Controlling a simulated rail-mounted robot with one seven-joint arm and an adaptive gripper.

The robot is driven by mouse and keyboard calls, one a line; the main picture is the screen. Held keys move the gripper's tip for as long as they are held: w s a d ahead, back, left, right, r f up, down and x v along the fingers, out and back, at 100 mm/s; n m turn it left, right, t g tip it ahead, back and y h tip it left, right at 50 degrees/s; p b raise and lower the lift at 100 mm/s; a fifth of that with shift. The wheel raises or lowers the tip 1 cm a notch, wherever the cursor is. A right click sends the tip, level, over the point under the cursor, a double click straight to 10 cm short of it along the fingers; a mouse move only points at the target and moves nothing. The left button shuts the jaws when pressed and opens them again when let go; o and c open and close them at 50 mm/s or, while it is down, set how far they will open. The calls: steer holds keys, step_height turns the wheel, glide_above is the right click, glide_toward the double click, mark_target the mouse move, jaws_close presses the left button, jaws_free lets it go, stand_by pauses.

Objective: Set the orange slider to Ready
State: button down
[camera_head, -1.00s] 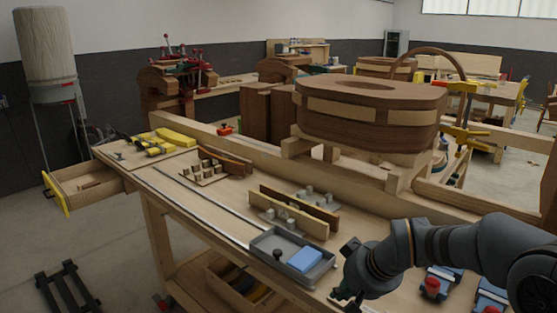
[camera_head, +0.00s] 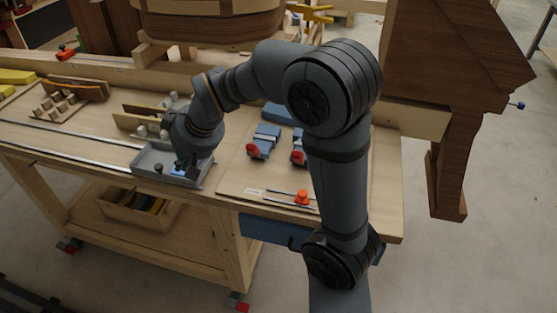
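The orange slider (camera_head: 302,197) sits near the right end of a short metal track on the board at the bench's front right. A small pale label (camera_head: 254,191) lies left of the track; its writing is too small to read. My gripper (camera_head: 184,172) points down over the grey tray (camera_head: 146,172), left of the slider and well apart from it. A bit of the blue block (camera_head: 178,173) shows at the fingertips. The fingers are small and dark, so I cannot tell whether they are open or hold the block.
Two blue clamps with red knobs (camera_head: 264,141) stand on the board behind the slider. Wooden strips (camera_head: 140,118) stand behind the tray. My arm rises just right of the slider. The board's front edge is close to the track. A dark knob (camera_head: 159,168) is in the tray.

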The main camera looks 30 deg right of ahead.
mark_target(302, 197)
steer(key=w+d+r+h+p, duration=0.1)
steer(key=w+d+r+p, duration=0.1)
steer(key=w+d+p, duration=0.15)
steer(key=s+d+f+n+g+h+p, duration=0.1)
steer(key=s+d+f+g+h, duration=0.2)
steer(key=d, duration=0.6)
steer(key=s+d+n+g+h, duration=0.2)
steer(key=s+d+n+g, duration=0.25)
steer(key=s+n, duration=0.2)
steer(key=shift+m, duration=0.35)
steer(key=x, duration=0.3)
steer(key=p+x, duration=0.1)
steer(key=x, duration=0.3)
steer(key=d+x, duration=0.1)
steer(key=x, duration=0.2)
steer(key=shift+f, duration=0.1)
steer(key=d+p, duration=0.1)
steer(key=s+d, duration=0.1)
steer(key=shift+s+d+f+p, duration=0.15)
steer(key=shift+s+d+p, duration=0.15)
steer(key=shift+d+p, duration=0.1)
steer(key=shift+s+d, duration=0.1)
steer(key=shift+s, duration=0.05)
steer(key=shift+f, duration=0.15)
